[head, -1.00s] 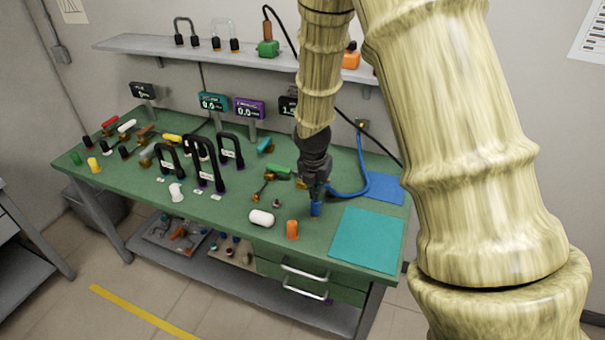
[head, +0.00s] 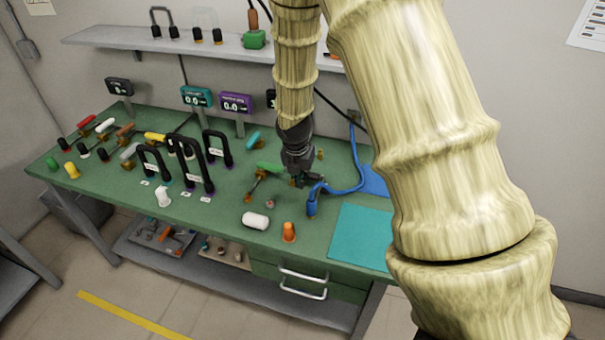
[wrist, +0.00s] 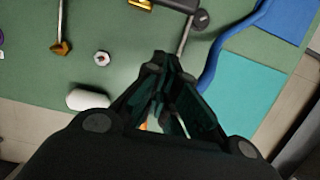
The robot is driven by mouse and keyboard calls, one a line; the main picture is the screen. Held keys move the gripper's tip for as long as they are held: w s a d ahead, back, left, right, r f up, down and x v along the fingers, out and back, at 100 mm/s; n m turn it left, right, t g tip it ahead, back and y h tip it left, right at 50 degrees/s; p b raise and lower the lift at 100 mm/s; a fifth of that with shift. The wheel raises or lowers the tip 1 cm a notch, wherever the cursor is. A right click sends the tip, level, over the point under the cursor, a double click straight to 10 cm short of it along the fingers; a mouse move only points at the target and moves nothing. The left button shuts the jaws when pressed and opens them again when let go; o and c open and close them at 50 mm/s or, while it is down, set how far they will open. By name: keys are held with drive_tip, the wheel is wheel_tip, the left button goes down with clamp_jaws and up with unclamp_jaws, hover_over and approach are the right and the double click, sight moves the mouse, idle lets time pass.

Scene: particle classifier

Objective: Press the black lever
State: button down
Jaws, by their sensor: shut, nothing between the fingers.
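My gripper (head: 299,181) is shut and empty, pointing down over the right part of the green bench. In the wrist view its fingertips (wrist: 166,62) meet near the middle. A black handle (wrist: 177,4) lies at the top edge of the wrist view, partly cut off. Beside it are a round dark knob (wrist: 202,19) and a thin metal rod (wrist: 185,36) that runs down towards the fingertips. This looks like the black lever; in the head view my gripper mostly hides it. I cannot tell whether the fingertips touch it.
A white cylinder (head: 256,220), orange piece (head: 289,231) and teal mat (head: 360,236) lie in front. Tall black handles (head: 193,165) stand further left.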

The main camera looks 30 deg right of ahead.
drive_tip(key=x, duration=0.2)
drive_tip(key=p+x, duration=0.1)
drive_tip(key=x, duration=0.2)
drive_tip(key=shift+s, duration=0.25)
drive_tip(key=shift+d+f+p, duration=0.15)
drive_tip(key=shift+f+p, duration=0.35)
drive_tip(key=shift+f, duration=0.2)
drive_tip(key=shift+w+d+f+p, duration=0.15)
drive_tip(key=shift+w+d+p, duration=0.05)
drive_tip(key=shift+d+p, duration=0.1)
drive_tip(key=shift+w+d+f+p, duration=0.15)
drive_tip(key=shift+w+d+p, duration=0.55)
drive_tip(key=shift+w+d, duration=0.55)
